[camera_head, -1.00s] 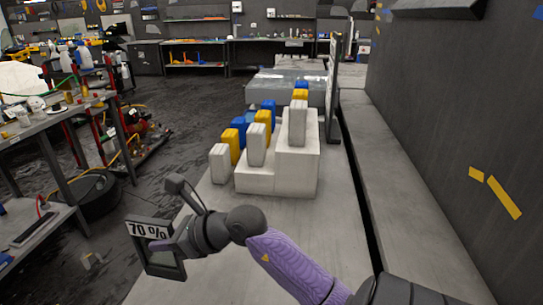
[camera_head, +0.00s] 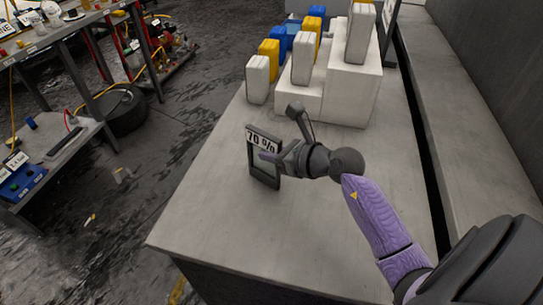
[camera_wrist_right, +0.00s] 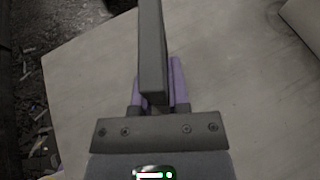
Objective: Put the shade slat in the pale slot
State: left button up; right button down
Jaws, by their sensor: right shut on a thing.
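The shade slat (camera_head: 264,178) is a dark-framed panel with a white "70 %" label along its top. My right gripper (camera_head: 270,157) is shut on it from the right side and holds it roughly upright over the grey tabletop. In the right wrist view the slat (camera_wrist_right: 152,50) appears edge-on between the purple fingers (camera_wrist_right: 160,85). I cannot tell whether its lower edge touches the table. I cannot make out the pale slot in these frames. My left gripper is not in view.
Beyond the slat stands a white stepped block (camera_head: 345,95) with white, yellow and blue blocks on and beside it. A bare stretch of grey table (camera_head: 235,225) lies in front. The table's left edge drops to dark floor. A dark wall and ledge run along the right.

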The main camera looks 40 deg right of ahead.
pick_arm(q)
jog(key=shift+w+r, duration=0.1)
pick_arm(e)
jog(key=shift+r, duration=0.1)
jog(key=c, duration=0.7)
grip_release()
jog(key=shift+c, duration=0.2)
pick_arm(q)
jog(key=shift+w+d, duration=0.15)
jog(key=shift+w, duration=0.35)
pick_arm(e)
jog(key=shift+o, duration=0.6)
